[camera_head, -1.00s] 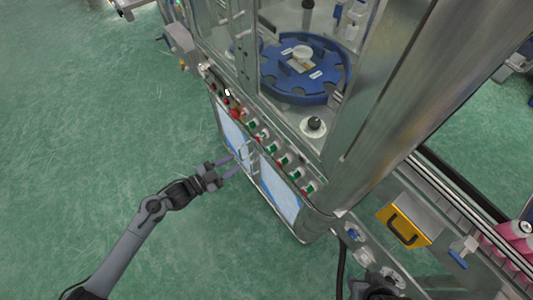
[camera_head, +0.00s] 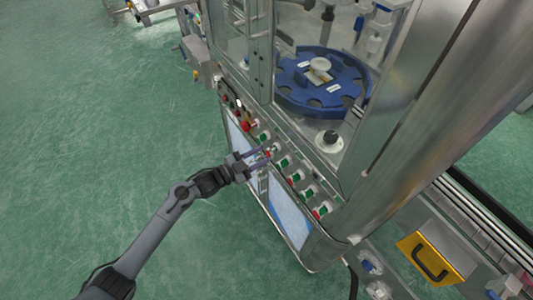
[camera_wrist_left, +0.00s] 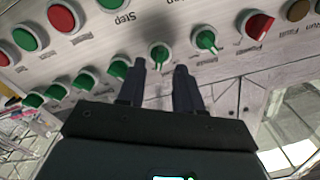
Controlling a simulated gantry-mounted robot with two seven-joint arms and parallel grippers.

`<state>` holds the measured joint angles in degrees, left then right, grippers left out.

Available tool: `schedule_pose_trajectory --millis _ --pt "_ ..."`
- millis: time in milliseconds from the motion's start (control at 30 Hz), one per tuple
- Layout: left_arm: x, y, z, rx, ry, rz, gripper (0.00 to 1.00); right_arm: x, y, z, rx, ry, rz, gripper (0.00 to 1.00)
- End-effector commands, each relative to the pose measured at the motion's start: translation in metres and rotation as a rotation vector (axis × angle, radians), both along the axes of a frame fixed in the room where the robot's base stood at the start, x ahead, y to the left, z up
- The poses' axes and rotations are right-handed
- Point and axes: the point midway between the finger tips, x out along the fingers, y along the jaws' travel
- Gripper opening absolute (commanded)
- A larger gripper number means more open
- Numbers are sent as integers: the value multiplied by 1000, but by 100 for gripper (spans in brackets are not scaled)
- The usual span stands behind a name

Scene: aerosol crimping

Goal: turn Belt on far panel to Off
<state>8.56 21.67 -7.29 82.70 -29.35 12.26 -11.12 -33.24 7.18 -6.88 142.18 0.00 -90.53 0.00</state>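The control panel (camera_head: 290,172) carries a slanted row of knobs and buttons on the machine's front edge. My left gripper (camera_head: 268,154) reaches its panel face from the left, with its fingers apart and empty. In the left wrist view, the gripper (camera_wrist_left: 160,74) points at a green knob (camera_wrist_left: 158,53), which shows just beyond and between the fingertips. I cannot tell whether they touch. Another green knob (camera_wrist_left: 205,39) sits to its right. The labels appear upside down; "Step" is readable, but I cannot make out "Belt". My right gripper is not in view.
A red knob (camera_wrist_left: 255,25) and several red and green buttons sit close around the fingers. A blue star wheel (camera_head: 322,84) is behind the machine's window. A yellow handled box (camera_head: 432,260) is at the lower right. Green floor is open on the left.

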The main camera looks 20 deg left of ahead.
Motion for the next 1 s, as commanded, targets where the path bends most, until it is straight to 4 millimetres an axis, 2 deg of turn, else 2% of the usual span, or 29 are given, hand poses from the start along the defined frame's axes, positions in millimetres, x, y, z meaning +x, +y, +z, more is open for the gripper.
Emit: schedule_pose_trajectory --millis 233,633,867,1000 --pt "20 -15 -1 -1 0 -1 35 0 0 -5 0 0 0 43" --pt "25 -18 0 0 0 -1 35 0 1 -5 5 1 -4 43" --pt "24 -18 0 0 0 -1 1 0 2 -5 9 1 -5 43" --pt "24 -18 0 -1 1 -1 0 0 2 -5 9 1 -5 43"
